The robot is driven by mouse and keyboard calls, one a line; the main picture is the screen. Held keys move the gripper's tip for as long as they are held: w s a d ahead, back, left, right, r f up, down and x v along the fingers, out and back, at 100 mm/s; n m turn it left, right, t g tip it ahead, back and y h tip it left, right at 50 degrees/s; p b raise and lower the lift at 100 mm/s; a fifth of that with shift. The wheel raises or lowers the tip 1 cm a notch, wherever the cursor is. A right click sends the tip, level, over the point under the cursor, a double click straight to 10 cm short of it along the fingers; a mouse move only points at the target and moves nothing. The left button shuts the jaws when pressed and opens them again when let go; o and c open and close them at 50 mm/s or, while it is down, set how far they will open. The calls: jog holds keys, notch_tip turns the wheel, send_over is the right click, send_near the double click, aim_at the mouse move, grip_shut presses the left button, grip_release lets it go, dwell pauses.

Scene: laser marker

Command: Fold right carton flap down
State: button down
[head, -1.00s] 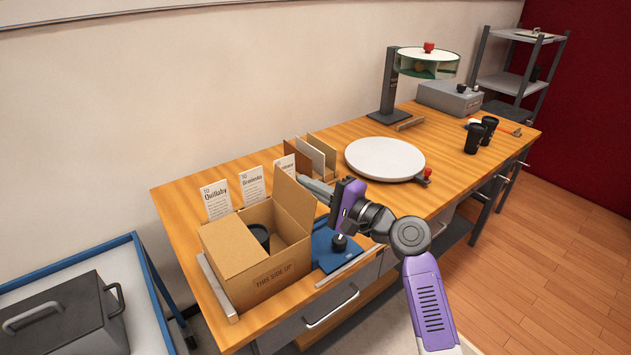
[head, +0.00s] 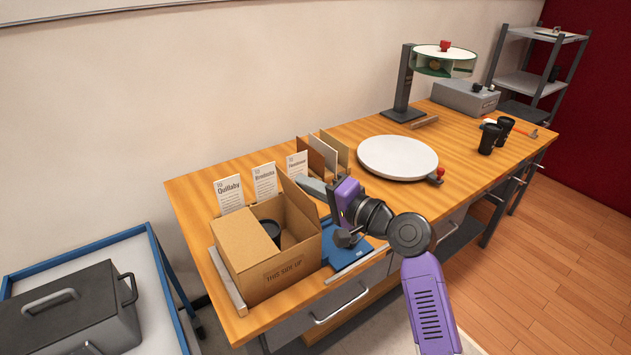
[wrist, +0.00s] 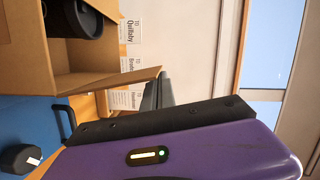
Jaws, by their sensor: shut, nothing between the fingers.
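The brown carton (head: 282,276) stands on the bench's near left end, with "THIS SIDE UP" on its front. Its left flap (head: 243,242) lies folded over the left part of the opening. Its right flap (head: 300,209) stands raised, tilted slightly inward. A dark round object (head: 271,231) shows inside the carton. My gripper (head: 308,186) is shut and empty, its fingers at the outer right side of the right flap, near its top edge. In the wrist view, the flap (wrist: 115,78) lies close against the fingers (wrist: 158,93); I cannot tell whether they touch.
Cards (head: 230,193) stand behind the carton, and a sorter with upright boards (head: 324,157) is behind my gripper. A blue pad (head: 345,262) lies right of the carton. A metal strip (head: 228,281) borders its left side. A white turntable (head: 397,157) is farther right.

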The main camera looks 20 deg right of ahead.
aim_at(274, 234)
jog(key=a+f+n+h, duration=0.1)
jog(key=a+n, duration=0.1)
jog(key=n, duration=0.1)
jog(key=s+a+f+n+h, duration=0.1)
jog(key=a+n, duration=0.2)
jog(key=s+a+f+n, duration=0.1)
jog(key=a+n, duration=0.1)
jog(key=n, duration=0.1)
jog(key=shift+s+a+f+g+h+b, duration=0.1)
jog(key=shift+a+f+g+h+b, duration=0.25)
jog(key=shift+f+g+h+b, duration=0.05)
jog(key=shift+s+a+f+n+h+b, duration=0.1)
jog(key=shift+a+f+n+h+b, duration=0.15)
jog(key=shift+f+n, duration=0.4)
jog(key=shift+s+a+f+n+h+b, duration=0.15)
jog(key=shift+a+f+n+h, duration=0.2)
jog(key=shift+n, duration=0.4)
jog(key=shift+w+f, duration=0.1)
jog(key=shift+d, duration=0.1)
